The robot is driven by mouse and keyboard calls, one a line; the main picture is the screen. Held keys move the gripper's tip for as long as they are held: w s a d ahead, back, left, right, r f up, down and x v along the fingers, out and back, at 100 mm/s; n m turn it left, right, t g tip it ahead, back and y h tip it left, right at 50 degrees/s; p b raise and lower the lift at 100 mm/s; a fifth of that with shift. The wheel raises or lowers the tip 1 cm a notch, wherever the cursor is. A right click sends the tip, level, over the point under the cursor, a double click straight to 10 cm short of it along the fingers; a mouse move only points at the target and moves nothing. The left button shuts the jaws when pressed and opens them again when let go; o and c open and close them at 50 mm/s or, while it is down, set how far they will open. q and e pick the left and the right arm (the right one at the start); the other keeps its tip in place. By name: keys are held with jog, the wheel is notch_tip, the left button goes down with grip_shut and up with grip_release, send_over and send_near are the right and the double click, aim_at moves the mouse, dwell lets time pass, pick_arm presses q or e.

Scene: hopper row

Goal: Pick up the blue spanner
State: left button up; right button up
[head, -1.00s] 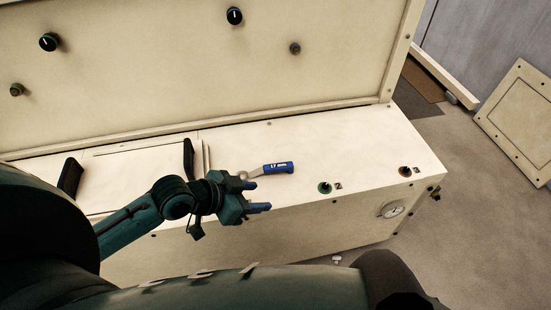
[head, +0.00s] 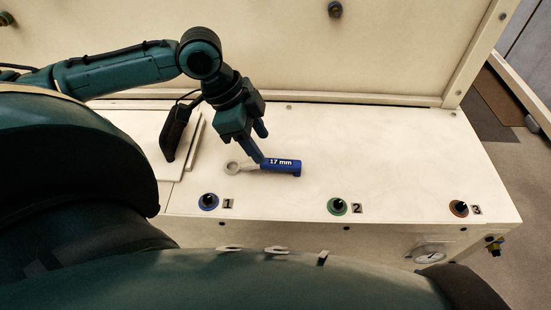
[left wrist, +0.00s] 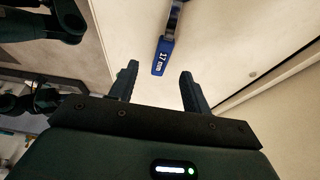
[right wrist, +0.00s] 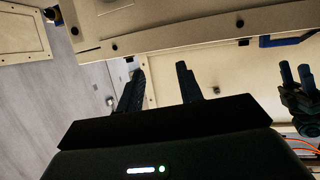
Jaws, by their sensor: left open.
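The blue spanner (head: 283,166) lies flat on the cream bench top, its blue handle marked "17 mm" and its grey ring end (head: 233,168) to the left. My left gripper (head: 261,143) is open and empty, pointing down, with its fingertips just above and behind the handle in the head view. In the left wrist view the spanner (left wrist: 163,56) shows beyond the open fingers (left wrist: 158,78), in line with the gap between them; I see no contact. My right gripper (right wrist: 160,75) is open and empty in the right wrist view and is outside the head view.
A lid with a black handle (head: 175,132) is left of the spanner. Knobs 1 (head: 208,201), 2 (head: 337,206) and 3 (head: 459,208) line the bench's front edge. An upright panel (head: 400,50) stands behind. The bench top right of the spanner is clear.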

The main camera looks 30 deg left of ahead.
aim_at(291, 165)
pick_arm(q)
jog(key=shift+x, duration=0.8)
jog(key=b+x, duration=0.1)
jog(key=x, duration=0.1)
jog(key=b+x, duration=0.1)
jog(key=x, duration=0.1)
jog(key=shift+w+f, duration=0.25)
jog(key=shift+w, duration=0.05)
jog(key=shift+w+d+f+b, duration=0.1)
jog(key=shift+f+b, duration=0.2)
pick_arm(e)
jog(key=shift+w+a+f+n+t+y, duration=0.2)
jog(key=shift+w+n+t+y, duration=0.3)
jog(key=shift+t, duration=0.5)
pick_arm(q)
jog(key=shift+c, duration=0.6)
grip_shut()
